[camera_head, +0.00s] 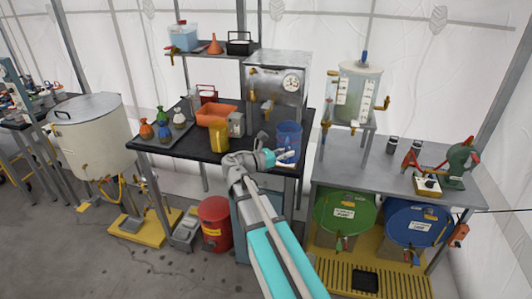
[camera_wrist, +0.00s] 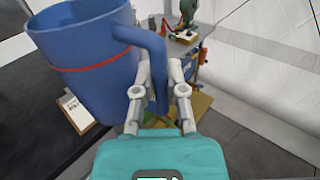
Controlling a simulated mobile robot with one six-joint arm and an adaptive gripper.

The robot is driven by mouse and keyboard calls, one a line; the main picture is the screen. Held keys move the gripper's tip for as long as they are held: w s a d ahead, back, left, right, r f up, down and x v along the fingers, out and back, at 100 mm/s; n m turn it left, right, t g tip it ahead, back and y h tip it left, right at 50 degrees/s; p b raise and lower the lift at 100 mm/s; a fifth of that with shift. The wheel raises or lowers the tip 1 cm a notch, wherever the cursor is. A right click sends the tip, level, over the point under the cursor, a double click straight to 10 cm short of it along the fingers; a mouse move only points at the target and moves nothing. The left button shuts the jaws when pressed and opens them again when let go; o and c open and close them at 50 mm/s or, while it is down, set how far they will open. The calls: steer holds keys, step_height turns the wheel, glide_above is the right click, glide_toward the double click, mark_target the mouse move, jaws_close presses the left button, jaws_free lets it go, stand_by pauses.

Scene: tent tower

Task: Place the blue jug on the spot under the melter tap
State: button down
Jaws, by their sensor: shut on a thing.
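The blue jug (camera_head: 289,137) is at the right end of the black table, close to upright. In the wrist view the blue jug (camera_wrist: 85,65) shows a red band and a thick handle. My gripper (camera_head: 274,157) is shut on that handle, with a finger on each side of it in the wrist view (camera_wrist: 160,95). I cannot tell whether the jug's base touches the table. A steel box with a round dial (camera_head: 277,80), seemingly the melter, stands behind and left of the jug. A brass tap (camera_head: 252,96) is on its front. The spot under the tap is not clearly visible.
The black table (camera_head: 190,148) also holds a yellow jug (camera_head: 219,136), an orange tray (camera_head: 216,115) and several coloured flasks. A clipboard (camera_wrist: 76,109) lies near the jug. The grey bench (camera_head: 330,173) with a clear tank (camera_head: 358,92) stands to the right.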

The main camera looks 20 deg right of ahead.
steer(key=a+f+g+b, duration=0.1)
steer(key=a+f+b, duration=0.5)
steer(key=a, duration=0.3)
steer(key=a+f+m+g+b, duration=0.1)
steer(key=a+f+b, duration=0.4)
steer(key=a, duration=0.3)
steer(key=shift+w+a+f+b, duration=0.35)
steer(key=shift+a+f+b, duration=0.05)
steer(key=shift+f, duration=0.15)
